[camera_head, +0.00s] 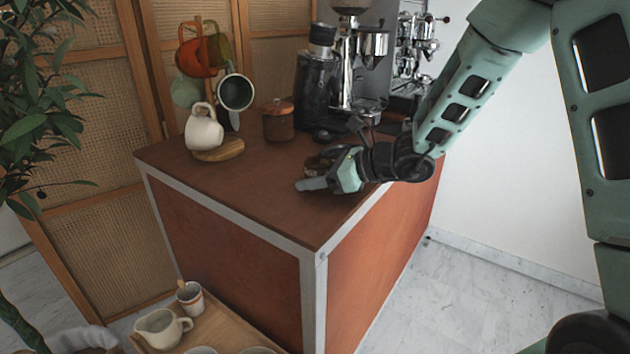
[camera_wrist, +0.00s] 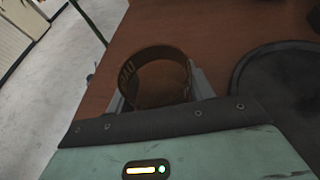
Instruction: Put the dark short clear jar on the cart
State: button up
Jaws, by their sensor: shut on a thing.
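The dark short clear jar (camera_wrist: 155,77) is between my fingers in the wrist view, with its round rim and dark see-through wall showing. My gripper (camera_head: 318,176) is shut on it over the right part of the cart top (camera_head: 240,195). In the head view only a small brown part of the jar (camera_head: 318,162) shows, the rest hidden behind my gripper. The jar is at or just above the wooden surface; I cannot tell whether it touches. My gripper also shows in the wrist view (camera_wrist: 160,90), a finger on each side of the jar.
A brown lidded jar (camera_head: 278,123), a black grinder (camera_head: 316,80) and the coffee machine (camera_head: 372,60) stand behind. A mug tree with a white mug (camera_head: 204,130) stands at the left. The cart's front left top is clear. A tray with cups (camera_head: 225,325) is below in front.

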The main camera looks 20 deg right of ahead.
jog(key=shift+f, duration=0.3)
jog(key=shift+f, duration=0.1)
jog(key=o, duration=1.1)
